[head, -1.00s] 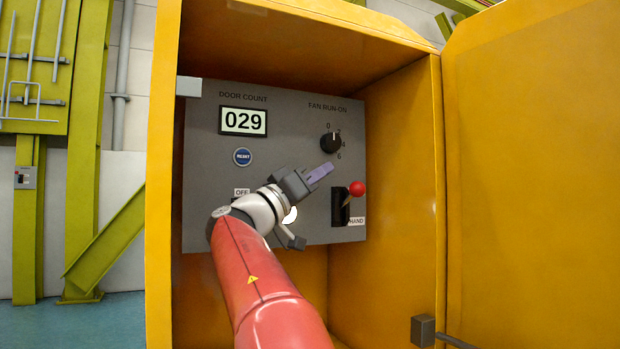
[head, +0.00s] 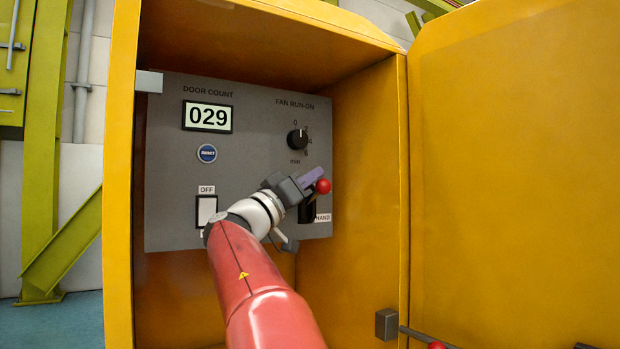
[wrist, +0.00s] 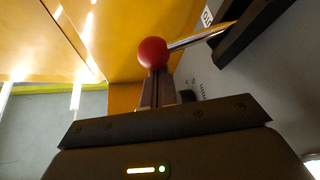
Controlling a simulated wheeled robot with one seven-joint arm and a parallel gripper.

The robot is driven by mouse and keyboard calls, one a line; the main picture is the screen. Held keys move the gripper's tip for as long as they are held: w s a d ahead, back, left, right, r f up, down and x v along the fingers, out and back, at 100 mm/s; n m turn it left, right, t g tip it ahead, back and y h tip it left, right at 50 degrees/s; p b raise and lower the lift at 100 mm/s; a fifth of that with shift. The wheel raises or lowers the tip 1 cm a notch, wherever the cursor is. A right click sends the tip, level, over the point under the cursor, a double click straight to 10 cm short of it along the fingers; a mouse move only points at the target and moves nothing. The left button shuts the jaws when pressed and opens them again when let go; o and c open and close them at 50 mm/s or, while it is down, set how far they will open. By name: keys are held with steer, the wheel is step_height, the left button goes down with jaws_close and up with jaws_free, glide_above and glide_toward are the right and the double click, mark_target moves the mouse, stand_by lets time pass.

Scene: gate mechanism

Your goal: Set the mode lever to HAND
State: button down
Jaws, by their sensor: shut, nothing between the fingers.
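The mode lever has a red ball knob (head: 323,186) on a rod from a black slot plate (head: 307,212) on the grey panel. The knob sits out to the right near the upper part of the slot. The HAND label (head: 323,217) is at the slot's lower right. My gripper (head: 313,176) is shut and empty, its fingertips just upper left of the knob. In the wrist view the knob (wrist: 152,52) shows at the ends of the shut fingers (wrist: 157,90), with its rod going right. I cannot tell whether they touch. My gripper partly hides the slot's top.
The grey panel (head: 250,120) also carries a counter reading 029 (head: 208,116), a blue reset button (head: 207,153), a fan dial (head: 297,139) and a white rocker switch (head: 206,210). Yellow cabinet walls and an open door (head: 510,170) stand close on the right.

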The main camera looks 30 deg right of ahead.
steer(key=shift+f, duration=0.1)
steer(key=shift+s+f+m+g+b, duration=0.2)
steer(key=shift+m+g+b, duration=0.3)
steer(key=shift+m+b, duration=0.25)
steer(key=f+m+g+b, duration=0.1)
steer(key=m+b, duration=0.1)
steer(key=f+m+g+b, duration=0.1)
steer(key=m+b, duration=0.1)
steer(key=shift+s+a+g+b, duration=0.1)
steer(key=shift+s+g+b, duration=0.2)
steer(key=shift+s+g, duration=0.1)
steer(key=shift+s+f+m+g+y+b, duration=0.1)
steer(key=shift+f+m+g+y+b, duration=0.15)
steer(key=shift+f+m+g+b, duration=1.1)
steer(key=shift+s+f+m+g+y+b, duration=0.15)
steer(key=shift+f+m+g+b, duration=0.45)
steer(key=shift+m, duration=1.5)
steer(key=shift+f+m+g+y+b, duration=0.3)
steer(key=shift+f+m+g+b, duration=0.4)
steer(key=shift+m+g, duration=0.8)
steer(key=shift+f+t, duration=0.1)
steer(key=shift+t, duration=0.15)
